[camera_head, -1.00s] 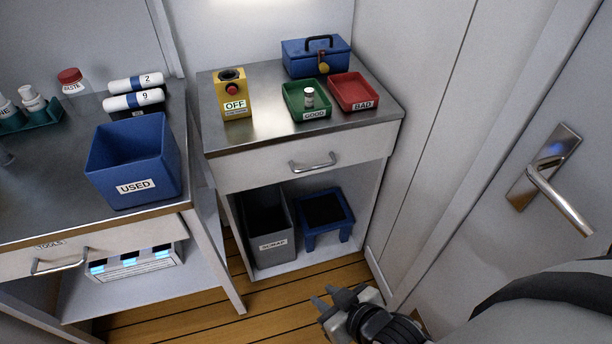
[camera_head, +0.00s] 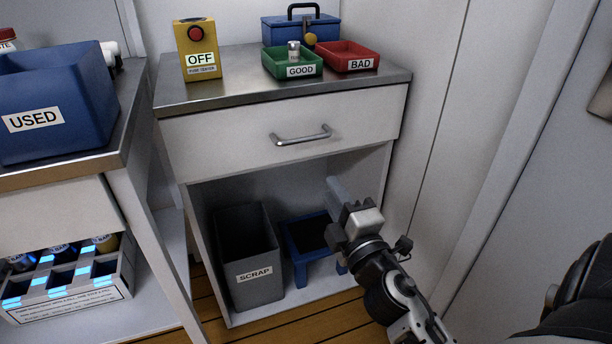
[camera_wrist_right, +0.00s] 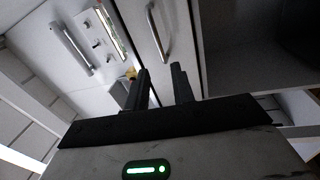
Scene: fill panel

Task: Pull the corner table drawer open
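The corner table drawer (camera_head: 240,134) has a white front with a curved metal handle (camera_head: 301,135) and looks closed under the metal top. My right gripper (camera_head: 343,203) is in front of the open shelf, below and to the right of the handle, and does not touch it. In the right wrist view the two fingers (camera_wrist_right: 163,85) stand apart with nothing between them. A handle (camera_wrist_right: 157,30) on a white front shows beyond them in that view. My left gripper is not in view.
The table top (camera_head: 225,85) carries a yellow OFF box (camera_head: 198,50), green GOOD tray (camera_head: 292,66), red BAD tray (camera_head: 347,56) and blue toolbox (camera_head: 300,28). Below stand a grey SCRAP bin (camera_head: 248,258) and blue stool (camera_head: 308,245). The left bench holds a blue USED bin (camera_head: 55,100).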

